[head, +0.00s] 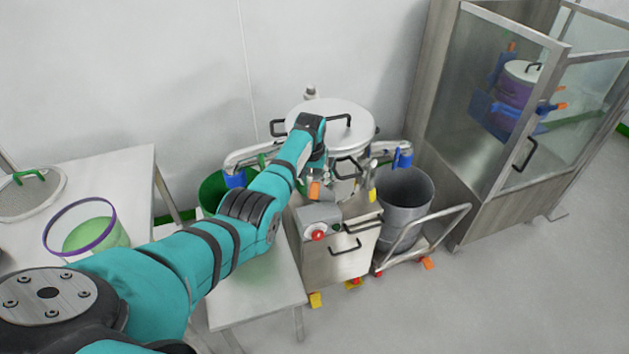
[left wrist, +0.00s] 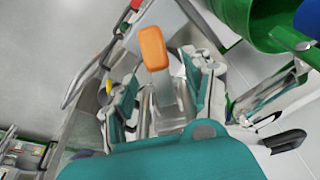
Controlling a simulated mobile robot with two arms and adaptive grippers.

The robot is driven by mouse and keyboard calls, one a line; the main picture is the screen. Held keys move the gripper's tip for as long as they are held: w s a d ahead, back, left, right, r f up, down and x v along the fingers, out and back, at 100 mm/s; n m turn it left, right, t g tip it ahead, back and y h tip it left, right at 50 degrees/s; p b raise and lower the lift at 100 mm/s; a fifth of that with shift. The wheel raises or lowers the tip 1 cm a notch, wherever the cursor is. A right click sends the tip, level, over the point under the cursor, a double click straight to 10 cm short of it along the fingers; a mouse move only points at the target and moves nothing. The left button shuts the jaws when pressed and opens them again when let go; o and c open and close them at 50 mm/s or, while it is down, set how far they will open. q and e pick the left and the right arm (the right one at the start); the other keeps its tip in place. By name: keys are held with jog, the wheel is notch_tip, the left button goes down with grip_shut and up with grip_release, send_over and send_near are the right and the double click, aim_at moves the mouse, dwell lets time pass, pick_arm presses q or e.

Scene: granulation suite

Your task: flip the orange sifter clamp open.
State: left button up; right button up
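The sifter (head: 312,113) is a round machine with a pale lid and black handles, standing by the back wall. Its clamp has an orange tab (head: 315,190) on the sifter's front side. In the left wrist view the orange tab (left wrist: 153,47) sits just beyond my fingertips, on a metal strip that runs between the fingers. My left gripper (left wrist: 162,88) is open, with its two teal-padded fingers apart on either side of the strip. In the head view my left arm hides most of that gripper and part of the clamp. My right gripper is not in view.
A control box with a red button (head: 318,235) sits below the clamp. A grey bin (head: 404,200) on a cart stands right of it, and a green bin (head: 213,190) left. A metal table (head: 258,285) lies under my arm. A glass-doored cabinet (head: 500,100) is at right.

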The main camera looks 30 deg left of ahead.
pick_arm(q)
jog(key=shift+s+d, duration=0.1)
jog(key=shift+s+d+r, duration=0.1)
jog(key=shift+s+r, duration=0.05)
jog(key=shift+r, duration=0.05)
jog(key=a+v, duration=0.1)
jog(key=v, duration=1)
jog(key=shift+d+r, duration=0.25)
jog(key=shift+d, duration=0.1)
